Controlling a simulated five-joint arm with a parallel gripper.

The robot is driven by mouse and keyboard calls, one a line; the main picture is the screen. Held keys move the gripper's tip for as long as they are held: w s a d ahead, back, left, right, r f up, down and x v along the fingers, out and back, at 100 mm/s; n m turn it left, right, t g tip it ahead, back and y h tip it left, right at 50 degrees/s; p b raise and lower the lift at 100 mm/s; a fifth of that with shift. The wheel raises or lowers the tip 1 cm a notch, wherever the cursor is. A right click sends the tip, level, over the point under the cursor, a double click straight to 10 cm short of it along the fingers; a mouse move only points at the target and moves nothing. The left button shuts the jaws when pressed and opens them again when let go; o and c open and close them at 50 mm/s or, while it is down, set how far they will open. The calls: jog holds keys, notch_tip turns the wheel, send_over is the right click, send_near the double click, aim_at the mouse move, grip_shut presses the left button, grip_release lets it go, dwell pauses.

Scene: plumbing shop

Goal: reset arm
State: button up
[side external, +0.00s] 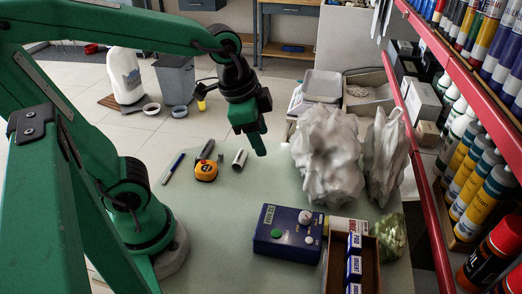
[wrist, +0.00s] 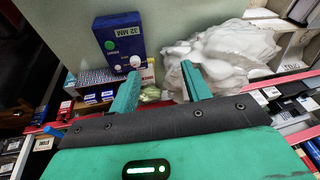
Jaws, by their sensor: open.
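My green arm reaches in from the left in the side external view. My gripper (side external: 258,140) hangs above the pale table (side external: 225,215), near its far edge, pointing down. In the wrist view my gripper (wrist: 162,82) has its two green fingers apart, with nothing held between them. In the side external view the fingers overlap and nothing is seen in them.
A blue box with buttons (side external: 285,234) and a cardboard box of small cartons (side external: 366,262) stand at the table's front. White crumpled bags (side external: 328,150) stand at the right. A yellow tape measure (side external: 206,170) lies left of my gripper. A red-edged shelf (side external: 425,140) bounds the right.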

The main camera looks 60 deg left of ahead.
jog(key=s+a+r+n+t, duration=0.1)
jog(key=s+a+n+t, duration=0.1)
jog(key=s+a+n, duration=0.2)
jog(key=shift+s+r+n+y, duration=0.25)
jog(key=shift+r+n+y, duration=0.05)
jog(key=shift+n, duration=1.2)
